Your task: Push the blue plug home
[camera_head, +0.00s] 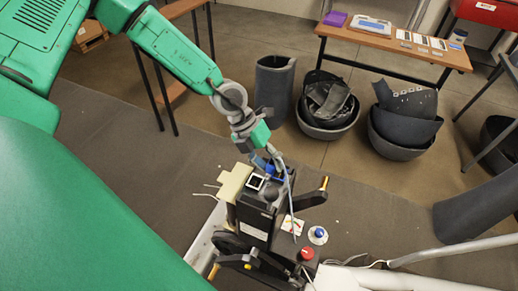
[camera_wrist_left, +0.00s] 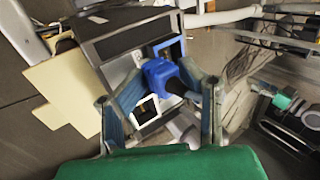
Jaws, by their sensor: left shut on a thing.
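The blue plug (camera_wrist_left: 160,74) is between the fingers of my left gripper (camera_wrist_left: 158,92) in the left wrist view. It also shows in the head view (camera_head: 278,179), under my left gripper (camera_head: 268,166), which is shut on it. The plug is over the top of the dark machine unit (camera_head: 252,218). A blue-framed square socket (camera_wrist_left: 169,47) lies just beyond the plug. A white-framed square socket (camera_wrist_left: 146,109) is nearer, and shows in the head view (camera_head: 255,182). I cannot tell how deep the plug sits. My right gripper is out of view.
A cream flat piece (camera_head: 234,182) lies beside the sockets. A crank with an orange handle (camera_head: 324,184), a red knob (camera_head: 306,254) and a blue button (camera_head: 319,232) are close by. Dark bins (camera_head: 328,105) and a wooden table (camera_head: 395,42) stand farther back.

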